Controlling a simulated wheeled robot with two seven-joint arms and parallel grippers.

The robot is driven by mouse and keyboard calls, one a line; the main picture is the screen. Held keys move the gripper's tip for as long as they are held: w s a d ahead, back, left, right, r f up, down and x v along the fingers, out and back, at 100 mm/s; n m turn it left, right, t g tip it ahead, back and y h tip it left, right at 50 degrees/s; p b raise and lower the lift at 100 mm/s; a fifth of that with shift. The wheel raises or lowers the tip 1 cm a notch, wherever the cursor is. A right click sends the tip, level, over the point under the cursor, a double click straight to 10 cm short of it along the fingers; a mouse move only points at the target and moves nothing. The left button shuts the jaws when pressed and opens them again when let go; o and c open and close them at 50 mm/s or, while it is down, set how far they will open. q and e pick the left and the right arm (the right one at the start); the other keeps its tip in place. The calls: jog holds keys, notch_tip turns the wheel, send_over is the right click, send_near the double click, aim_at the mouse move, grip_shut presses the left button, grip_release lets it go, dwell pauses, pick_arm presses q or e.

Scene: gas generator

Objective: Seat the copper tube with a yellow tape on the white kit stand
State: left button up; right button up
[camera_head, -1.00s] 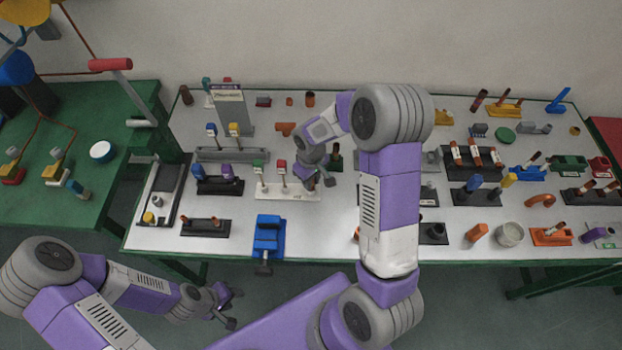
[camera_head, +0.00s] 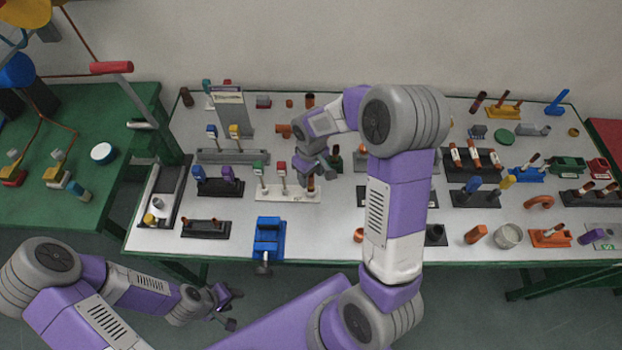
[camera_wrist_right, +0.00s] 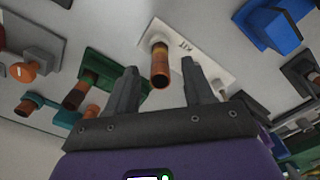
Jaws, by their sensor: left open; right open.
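The white kit stand (camera_head: 284,193) lies on the grey table, left of my right arm. A copper tube with a yellow-orange band (camera_head: 311,185) stands upright at the stand's right end. In the right wrist view the tube (camera_wrist_right: 160,66) is at the stand's end (camera_wrist_right: 207,58), beside a printed label; its base looks in or on the stand, but full seating cannot be told. My right gripper (camera_wrist_right: 159,74) is open, its two fingers on either side of the tube in that view, with no visible contact. My left gripper (camera_head: 233,307) is open and empty in front of the table.
A blue vise (camera_head: 268,238) sits at the front edge. Black holders (camera_head: 219,186) stand left of the white stand. A dark green holder (camera_wrist_right: 97,75) with a copper tube is near the right gripper. My right arm hides part of the middle table.

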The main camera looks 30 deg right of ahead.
pick_arm(q)
jog(key=shift+r, duration=0.25)
pick_arm(e)
jog(key=shift+r, duration=1.5)
